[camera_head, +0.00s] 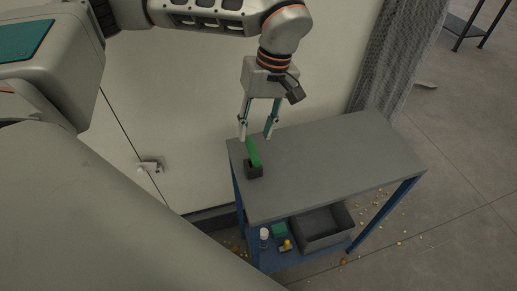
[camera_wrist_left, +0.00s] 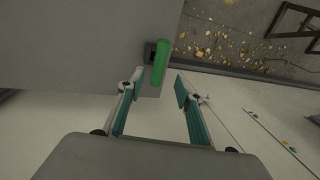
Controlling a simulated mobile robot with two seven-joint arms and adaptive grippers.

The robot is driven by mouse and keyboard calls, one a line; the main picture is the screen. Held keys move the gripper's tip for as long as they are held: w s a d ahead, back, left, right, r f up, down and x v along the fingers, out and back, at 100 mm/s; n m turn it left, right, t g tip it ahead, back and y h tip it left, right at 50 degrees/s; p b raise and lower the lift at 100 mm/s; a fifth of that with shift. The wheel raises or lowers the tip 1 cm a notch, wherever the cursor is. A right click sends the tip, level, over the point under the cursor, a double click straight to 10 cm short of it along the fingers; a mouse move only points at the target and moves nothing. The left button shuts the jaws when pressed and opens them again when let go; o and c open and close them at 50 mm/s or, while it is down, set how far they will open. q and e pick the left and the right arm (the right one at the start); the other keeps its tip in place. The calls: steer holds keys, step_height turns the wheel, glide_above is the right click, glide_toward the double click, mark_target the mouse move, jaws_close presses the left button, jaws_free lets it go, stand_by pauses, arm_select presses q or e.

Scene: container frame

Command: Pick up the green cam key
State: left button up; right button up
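The green cam key (camera_head: 254,153) stands in a small dark holder (camera_head: 253,171) at the left end of the grey table top. My left gripper (camera_head: 256,137) is open and points down at the key's upper end. In the left wrist view the green key (camera_wrist_left: 161,60) runs from the dark holder (camera_wrist_left: 149,53) towards the gap between the fingertips (camera_wrist_left: 159,84). Its near end shows between the two tips, with a gap on each side. My right gripper is in neither view.
The grey table (camera_head: 340,155) has blue legs, and its top is bare apart from the holder. Its lower shelf carries a grey bin (camera_head: 322,228), a green item (camera_head: 279,230), a yellow item (camera_head: 286,245) and a white item (camera_head: 264,234). A pale wall stands behind. Small bits litter the floor.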

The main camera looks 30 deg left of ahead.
mark_target(253, 147)
arm_select(q)
steer(key=f, duration=0.5)
steer(key=s+f, duration=0.1)
steer(key=f, duration=0.1)
steer(key=shift+a+f, duration=0.2)
steer(key=shift+a, duration=0.15)
jaws_close()
